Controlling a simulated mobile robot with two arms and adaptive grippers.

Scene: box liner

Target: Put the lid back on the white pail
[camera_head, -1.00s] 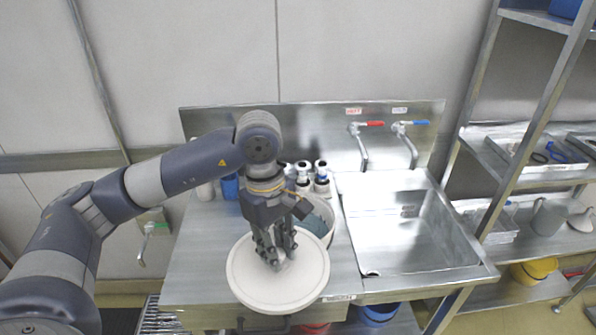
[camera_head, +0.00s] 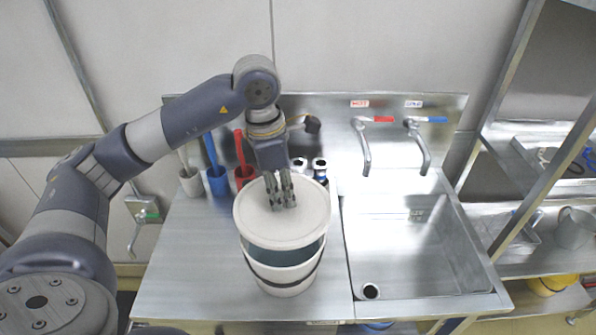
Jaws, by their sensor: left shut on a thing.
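The white pail (camera_head: 284,279) stands upright on the steel counter, left of the sink. It has a dark band around its lower part. The round white lid (camera_head: 268,228) is over the pail's mouth. A dark gap shows between the lid's front edge and the pail wall, so the lid seems held above the rim. My left gripper (camera_head: 281,203) is shut on the lid from above, near its middle; its fingers hide the grip point. My right gripper is not in view.
A steel sink (camera_head: 405,245) lies right of the pail, with red and blue taps (camera_head: 428,120) behind. Brushes in white, blue and red holders (camera_head: 217,181) and bottles (camera_head: 320,168) stand behind the pail. The counter's left part (camera_head: 185,265) is clear.

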